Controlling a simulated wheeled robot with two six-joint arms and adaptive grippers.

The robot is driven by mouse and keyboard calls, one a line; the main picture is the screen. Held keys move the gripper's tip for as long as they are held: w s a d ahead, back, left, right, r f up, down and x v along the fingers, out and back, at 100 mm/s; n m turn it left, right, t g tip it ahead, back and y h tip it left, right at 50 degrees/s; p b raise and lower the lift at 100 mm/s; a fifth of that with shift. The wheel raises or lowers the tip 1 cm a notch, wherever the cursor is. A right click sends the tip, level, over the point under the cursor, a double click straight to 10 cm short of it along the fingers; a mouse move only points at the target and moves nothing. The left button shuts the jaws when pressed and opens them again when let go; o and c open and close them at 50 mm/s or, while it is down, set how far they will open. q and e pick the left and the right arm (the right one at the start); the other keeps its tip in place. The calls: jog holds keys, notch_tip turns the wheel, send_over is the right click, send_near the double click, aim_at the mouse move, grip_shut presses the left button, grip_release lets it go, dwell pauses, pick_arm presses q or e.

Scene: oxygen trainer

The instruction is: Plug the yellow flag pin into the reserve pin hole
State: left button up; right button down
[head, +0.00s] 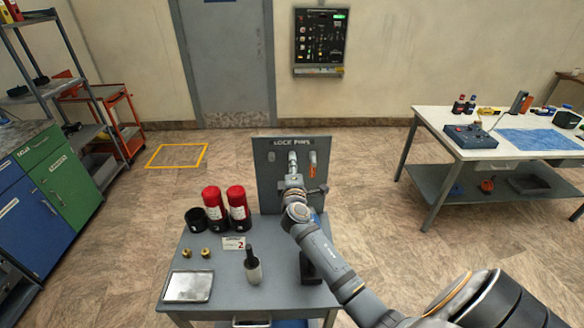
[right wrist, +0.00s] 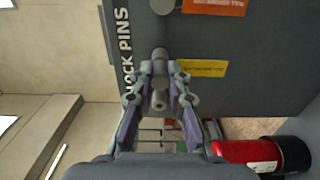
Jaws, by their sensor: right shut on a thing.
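The grey lock-pin board (head: 268,180) stands upright at the back of the small grey table, with LOCK PINS lettering along its top. My right gripper (right wrist: 158,92) is shut on a grey pin (right wrist: 160,60) in front of the board. The yellow flag (right wrist: 202,68) lies beside that pin, against the board face. I cannot tell whether the pin's tip is in a hole. In the head view my right gripper (head: 293,182) hides the flag and the board's middle. An orange-flagged pin (head: 313,160) sits to the right; its orange flag (right wrist: 215,6) shows in the right wrist view. My left gripper is out of view.
On the small table (head: 215,262) are red-capped canisters (head: 238,203), a black cup (head: 196,220), brass fittings (head: 205,252), a metal tray (head: 188,287) and a dark-handled tool (head: 252,268). A white bench (head: 430,118) stands at the right, with open floor between.

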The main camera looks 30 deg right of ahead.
jog(key=v, duration=0.6)
jog(key=shift+s, duration=0.2)
dwell(0.6)
